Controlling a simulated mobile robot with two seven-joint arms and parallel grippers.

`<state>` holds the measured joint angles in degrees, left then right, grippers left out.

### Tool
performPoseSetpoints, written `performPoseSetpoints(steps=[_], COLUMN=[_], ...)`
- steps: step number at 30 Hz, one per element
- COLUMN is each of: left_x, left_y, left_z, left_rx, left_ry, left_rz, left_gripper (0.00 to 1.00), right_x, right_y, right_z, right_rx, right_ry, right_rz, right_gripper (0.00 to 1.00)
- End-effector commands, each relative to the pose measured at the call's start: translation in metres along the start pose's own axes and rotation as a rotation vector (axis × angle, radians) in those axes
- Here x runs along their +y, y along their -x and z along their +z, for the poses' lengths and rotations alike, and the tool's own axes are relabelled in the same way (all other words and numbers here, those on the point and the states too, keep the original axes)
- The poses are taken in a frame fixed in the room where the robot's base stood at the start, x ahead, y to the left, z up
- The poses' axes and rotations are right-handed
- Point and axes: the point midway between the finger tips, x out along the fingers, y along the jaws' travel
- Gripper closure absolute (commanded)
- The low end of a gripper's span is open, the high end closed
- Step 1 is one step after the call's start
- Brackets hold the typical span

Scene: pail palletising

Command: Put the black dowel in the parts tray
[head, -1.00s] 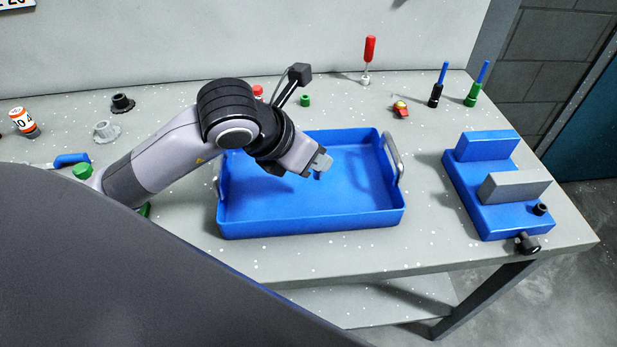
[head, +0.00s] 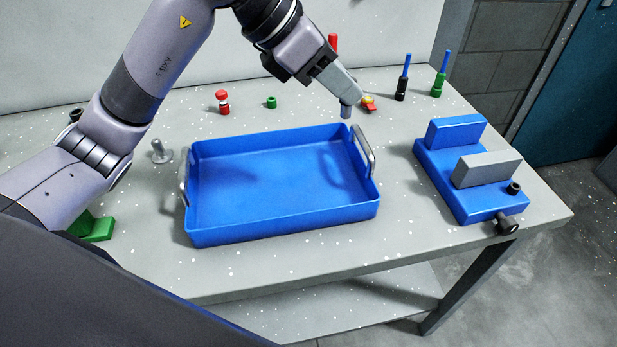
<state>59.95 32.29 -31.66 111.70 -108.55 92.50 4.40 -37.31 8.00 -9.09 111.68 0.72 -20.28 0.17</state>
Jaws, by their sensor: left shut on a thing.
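The blue parts tray (head: 285,228) stands on the grey bench, with a metal handle at each end. It looks empty. My left gripper (head: 346,100) is above the tray's back right corner, near the right handle. It is shut on a small grey, cylinder-like piece (head: 346,111), whose exact form is hard to make out. I cannot pick out a black dowel with certainty. My right gripper is not in view.
A blue fixture with a grey block (head: 487,168) stands to the right, near the bench edge. Blue-shafted tools with black (head: 401,88) and green (head: 439,84) handles stand at the back.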

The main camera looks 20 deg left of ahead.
Motion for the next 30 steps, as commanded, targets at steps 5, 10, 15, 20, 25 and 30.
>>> performPoseSetpoints(steps=[5, 10, 15, 20, 25, 30], left_x=[-0.001, -0.001, -0.001, 0.000, 0.000, 0.000], left_y=[-0.031, -0.060, -0.086, -0.100, -0.108, -0.126], left_z=[-0.030, -0.057, -0.082, -0.094, -0.101, -0.118], left_rx=[0.004, 0.003, 0.003, -0.001, 0.001, 0.001], left_ry=[0.006, 0.006, 0.006, 0.003, 0.003, 0.006], left_rz=[-0.003, -0.003, -0.002, 0.000, 0.001, 0.000], left_gripper=[1.00, 1.00, 1.00, 1.00, 1.00, 1.00], right_x=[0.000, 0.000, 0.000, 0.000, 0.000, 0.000], right_y=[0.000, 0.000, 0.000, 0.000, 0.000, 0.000], right_z=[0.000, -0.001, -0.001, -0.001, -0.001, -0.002], right_rx=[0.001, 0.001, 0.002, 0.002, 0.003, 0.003], right_ry=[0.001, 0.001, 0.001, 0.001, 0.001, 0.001], right_rz=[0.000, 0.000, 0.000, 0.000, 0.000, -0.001], right_gripper=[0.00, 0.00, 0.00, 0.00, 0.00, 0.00])
